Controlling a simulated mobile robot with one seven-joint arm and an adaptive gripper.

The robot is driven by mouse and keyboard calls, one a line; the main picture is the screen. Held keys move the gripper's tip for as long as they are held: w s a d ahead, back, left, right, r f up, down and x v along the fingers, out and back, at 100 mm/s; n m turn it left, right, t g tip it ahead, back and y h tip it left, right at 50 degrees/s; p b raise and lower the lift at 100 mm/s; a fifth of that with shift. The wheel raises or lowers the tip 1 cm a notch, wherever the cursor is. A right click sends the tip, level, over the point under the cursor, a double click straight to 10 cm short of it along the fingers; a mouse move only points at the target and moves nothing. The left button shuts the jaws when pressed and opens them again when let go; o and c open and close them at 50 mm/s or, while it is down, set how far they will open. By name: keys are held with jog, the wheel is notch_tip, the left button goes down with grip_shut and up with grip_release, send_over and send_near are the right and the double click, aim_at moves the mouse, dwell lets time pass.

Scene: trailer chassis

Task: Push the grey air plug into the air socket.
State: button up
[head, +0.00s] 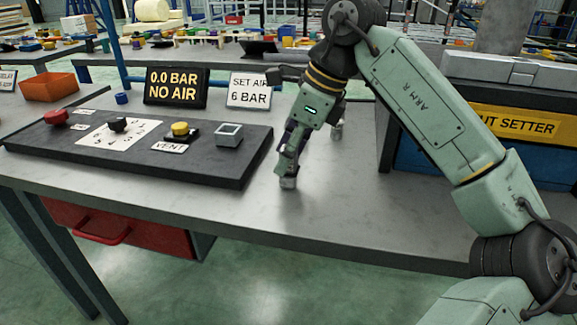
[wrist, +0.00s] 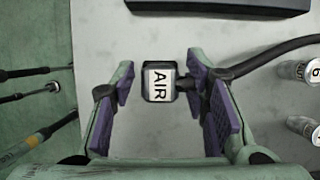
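The air plug (wrist: 158,82), a small dark block with a white AIR label, lies on the grey bench in the wrist view. A black cable runs from its right side. My gripper (wrist: 152,92) is open, with one purple-padded finger on each side of the plug; gaps show between pads and block. In the head view my gripper (head: 288,172) points down at the bench, right of the dark control panel, mostly hiding the plug. A grey square fitting with an opening (head: 229,134), possibly the air socket, sits at the panel's right end.
The dark panel (head: 200,160) also carries a red knob (head: 56,117), a black dial (head: 118,124) and a yellow VENT button (head: 180,128). A display (head: 176,86) reads 0.0 BAR NO AIR. Metal cylinders (wrist: 297,70) stand right of my gripper. The bench front is clear.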

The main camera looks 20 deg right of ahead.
grip_shut()
jog(key=shift+r, duration=0.1)
dwell(0.5)
